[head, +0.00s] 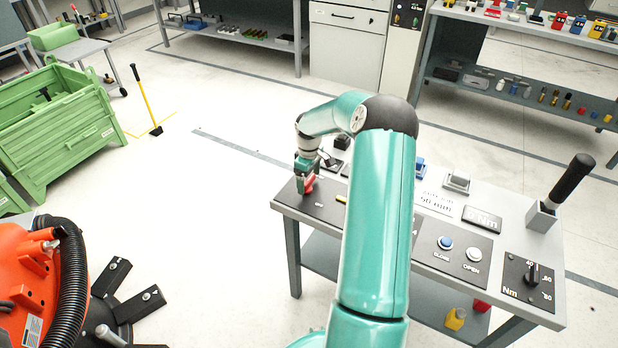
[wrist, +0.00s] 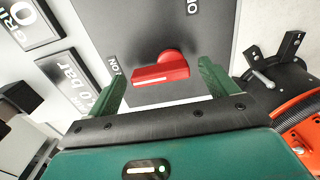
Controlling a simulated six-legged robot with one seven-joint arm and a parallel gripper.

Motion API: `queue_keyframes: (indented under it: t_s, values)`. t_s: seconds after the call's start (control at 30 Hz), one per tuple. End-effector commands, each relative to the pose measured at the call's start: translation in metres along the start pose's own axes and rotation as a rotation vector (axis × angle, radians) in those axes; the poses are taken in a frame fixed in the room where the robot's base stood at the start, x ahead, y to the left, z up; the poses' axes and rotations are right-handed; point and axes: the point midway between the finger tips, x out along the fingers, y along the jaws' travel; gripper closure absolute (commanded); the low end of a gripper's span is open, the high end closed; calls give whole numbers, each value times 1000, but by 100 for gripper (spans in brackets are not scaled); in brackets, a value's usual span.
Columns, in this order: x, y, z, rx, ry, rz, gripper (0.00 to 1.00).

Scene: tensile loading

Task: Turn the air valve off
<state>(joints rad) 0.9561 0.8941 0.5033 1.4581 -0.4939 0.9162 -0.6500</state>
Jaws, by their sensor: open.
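The air valve is a red handle (wrist: 160,72) on a dark panel (wrist: 225,30) in the wrist view, with a label reading ON beside its left end and another, partly cut off label above right. The handle lies roughly across the picture, its left end pointing towards ON. In the head view the red handle (head: 309,184) shows at the left end of the bench, just under my gripper (head: 304,180). My gripper's green fingers (wrist: 158,85) are open in the wrist view, one on each side of the handle. Whether either finger touches it I cannot tell.
The bench (head: 500,290) carries a panel with blue and white buttons (head: 458,248), a dial (head: 533,275) and an upright black-handled lever (head: 568,185). My arm hides the bench's middle.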

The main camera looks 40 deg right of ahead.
Motion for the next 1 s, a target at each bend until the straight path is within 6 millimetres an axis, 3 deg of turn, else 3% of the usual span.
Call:
queue_keyframes:
  t_s: [0.2, 0.43, 0.73, 1.0]
  values:
    - [0, 0, 0, 0, 0, 0, 17]
    - [0, 0, 0, 0, 0, 0, 59]
    - [0, 0, 0, 25, 0, 0, 59]
    - [0, -1, 2, 153, -1, 1, 59]
